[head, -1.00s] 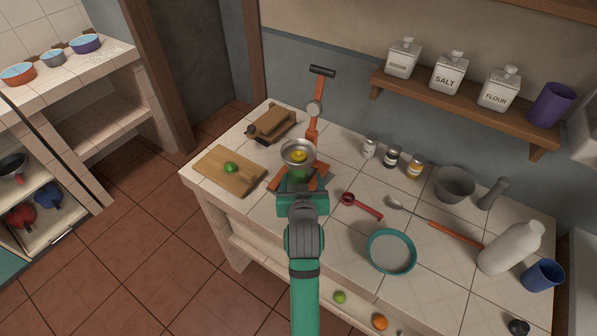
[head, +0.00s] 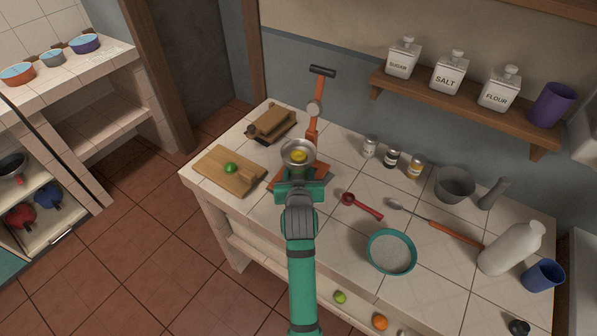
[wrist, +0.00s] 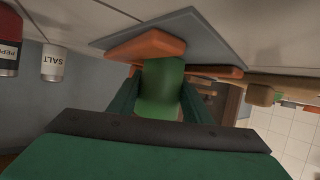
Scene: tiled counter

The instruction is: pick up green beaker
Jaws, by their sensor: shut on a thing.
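The green beaker (wrist: 161,88) shows in the wrist view between the two fingers of my gripper (wrist: 152,100), which is shut on it. The wrist picture looks upside down, and the beaker is by the orange base (wrist: 148,48) of the press. In the head view my gripper (head: 299,178) is at the front of the orange juicer press (head: 313,115), just below its metal bowl (head: 298,145) holding something yellow. The beaker is hidden there by the gripper and bowl.
A cutting board (head: 222,182) with a lime (head: 230,168) lies to the left. A red scoop (head: 362,205) and a teal-rimmed bowl (head: 371,258) are to the right. Spice jars (head: 392,157) stand behind. A white bottle (head: 508,250) and blue cup (head: 543,275) stand at the far right.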

